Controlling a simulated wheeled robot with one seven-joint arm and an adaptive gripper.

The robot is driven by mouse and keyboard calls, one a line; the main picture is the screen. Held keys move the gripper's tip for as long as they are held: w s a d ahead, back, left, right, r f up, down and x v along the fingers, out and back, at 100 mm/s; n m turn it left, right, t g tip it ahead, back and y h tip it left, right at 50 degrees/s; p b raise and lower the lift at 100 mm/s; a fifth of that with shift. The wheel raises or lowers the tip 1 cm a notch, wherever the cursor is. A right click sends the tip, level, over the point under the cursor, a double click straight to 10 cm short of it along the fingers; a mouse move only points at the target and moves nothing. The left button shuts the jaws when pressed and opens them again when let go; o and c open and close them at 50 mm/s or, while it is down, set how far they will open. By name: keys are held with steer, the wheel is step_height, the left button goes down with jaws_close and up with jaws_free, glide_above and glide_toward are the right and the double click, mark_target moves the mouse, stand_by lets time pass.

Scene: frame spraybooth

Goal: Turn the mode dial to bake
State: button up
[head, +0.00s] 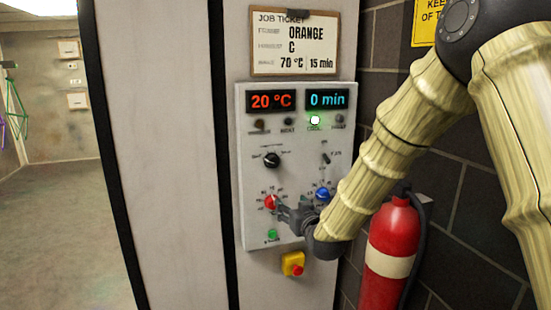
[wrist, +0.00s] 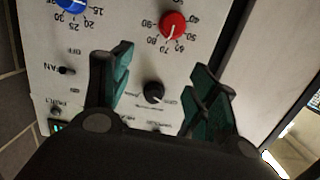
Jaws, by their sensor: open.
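The mode dial is a black knob (head: 271,160) in the middle left of the grey control panel (head: 246,190). Its light pointer mark seems to point up and left; the small labels around it are too blurred to read. In the wrist view, which is upside down, the dial (wrist: 154,92) shows between my gripper's two green-padded fingers (wrist: 164,62). The fingers are spread and hold nothing. In the head view my gripper (head: 283,209) is in front of the lower panel, below the dial and beside the red knob. I cannot tell its distance from the panel.
A red knob (head: 271,202) and a blue knob (head: 322,194) sit below the dial. A toggle switch (head: 326,158) is at right. Displays read 20 °C and 0 min; one lamp (head: 315,120) glows. A yellow-and-red stop button (head: 293,264) and an extinguisher (head: 392,240) are below.

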steer(key=t, duration=0.2)
glide_toward(274, 163)
steer(key=s+d, duration=0.1)
steer(key=s, duration=0.1)
steer(key=shift+n+y, duration=0.3)
steer(key=shift+y, duration=0.1)
steer(key=shift+p+x, duration=2.5)
steer(key=shift+x, duration=2.95)
steer(key=shift+f, duration=0.1)
steer(key=shift+d, duration=0.1)
steer(key=c, duration=1.1)
